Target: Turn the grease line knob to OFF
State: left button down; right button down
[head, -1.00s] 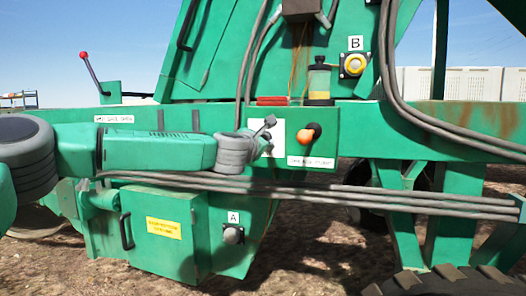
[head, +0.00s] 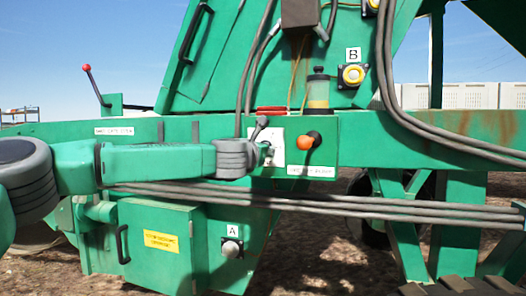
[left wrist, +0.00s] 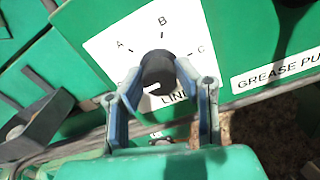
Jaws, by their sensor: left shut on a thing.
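The grease line knob (left wrist: 158,72) is a round black knob on a white dial plate (left wrist: 108,48), seen in the left wrist view. The plate is marked A, B and C around the top, with a partly hidden mark at lower left. The knob's white pointer mark faces down and slightly left. The word LINE below it is partly covered. My left gripper (left wrist: 157,76) is shut on the knob, one blue-grey finger on each side. In the head view my left gripper (head: 266,148) is in front of the white plate (head: 298,150), hiding the knob. My right gripper is not in view.
An orange knob (head: 305,142) sticks out just right of the plate, above a white label (head: 311,171). A grease reservoir (head: 318,92) stands above. Grey hoses (head: 400,207) run below the arm. Buttons B (head: 352,75) and A (head: 231,248) are nearby.

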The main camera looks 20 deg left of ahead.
pick_arm(q)
jog(key=shift+f, duration=0.15)
jog(key=c, duration=1.2)
grip_release()
jog(key=shift+w, duration=0.1)
jog(key=shift+w+a+f, duration=0.1)
jog(key=s, duration=1.2)
jog(key=shift+a, duration=0.25)
jog(key=shift+f, duration=0.1)
